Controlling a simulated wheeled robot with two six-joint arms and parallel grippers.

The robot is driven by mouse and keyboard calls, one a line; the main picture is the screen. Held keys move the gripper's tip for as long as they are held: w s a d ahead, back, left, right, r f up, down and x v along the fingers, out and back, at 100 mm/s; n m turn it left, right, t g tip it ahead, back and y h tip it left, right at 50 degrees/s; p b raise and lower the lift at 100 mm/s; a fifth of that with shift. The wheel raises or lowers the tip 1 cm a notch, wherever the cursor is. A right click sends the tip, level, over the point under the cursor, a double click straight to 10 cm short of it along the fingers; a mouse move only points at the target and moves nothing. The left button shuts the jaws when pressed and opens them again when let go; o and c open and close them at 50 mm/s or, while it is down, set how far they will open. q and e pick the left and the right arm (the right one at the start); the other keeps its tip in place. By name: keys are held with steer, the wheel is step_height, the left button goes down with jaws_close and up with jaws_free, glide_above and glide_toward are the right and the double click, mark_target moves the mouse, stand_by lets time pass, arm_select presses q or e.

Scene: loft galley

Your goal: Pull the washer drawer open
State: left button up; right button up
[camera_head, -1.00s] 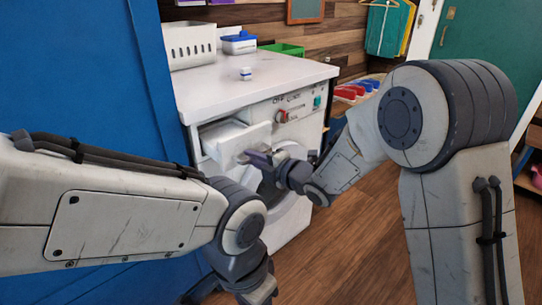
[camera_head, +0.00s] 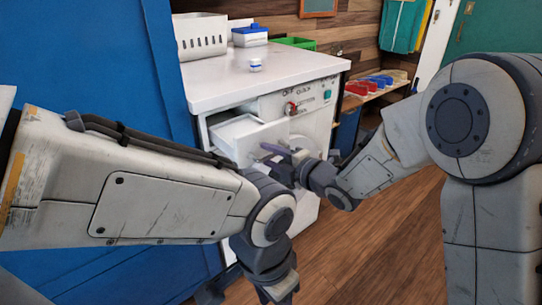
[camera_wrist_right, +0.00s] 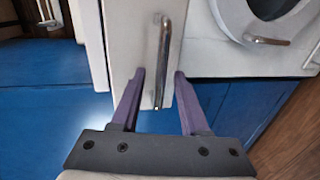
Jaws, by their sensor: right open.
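The white washer (camera_head: 300,105) stands ahead in the head view. Its drawer (camera_head: 266,143) at the upper left of the front is partly pulled out, and its hollow inside shows. My right gripper (camera_head: 276,154) is at the drawer front, open. In the right wrist view, the drawer's upright metal bar handle (camera_wrist_right: 163,55) lies between the parted fingers of the right gripper (camera_wrist_right: 159,74). A gap shows on each side of the bar. My left gripper (camera_head: 284,292) hangs low at the bottom edge of the head view; its fingertips are cut off.
The round washer door (camera_wrist_right: 262,20) is beside the drawer. A blue panel (camera_head: 85,80) bounds the left. Wooden floor (camera_head: 385,245) is open at right.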

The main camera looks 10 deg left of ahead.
steer(key=p+v, duration=0.1)
steer(key=v, duration=0.9)
steer(key=shift+s+d, duration=0.1)
steer(key=shift+d, duration=0.05)
steer(key=s+d+f+m+g+h, duration=0.3)
steer(key=s+d+f+m+h, duration=0.35)
steer(key=m, duration=0.65)
steer(key=s+d+m+g+h+p, duration=0.15)
steer(key=s+m+g+h, duration=0.5)
steer(key=s, duration=1.25)
step_height(320, 180, up, 27)
steer(key=m+y+p, duration=0.1)
steer(key=p, duration=2.5)
steer(key=shift+d+y, duration=0.3)
steer(key=shift+y, duration=0.1)
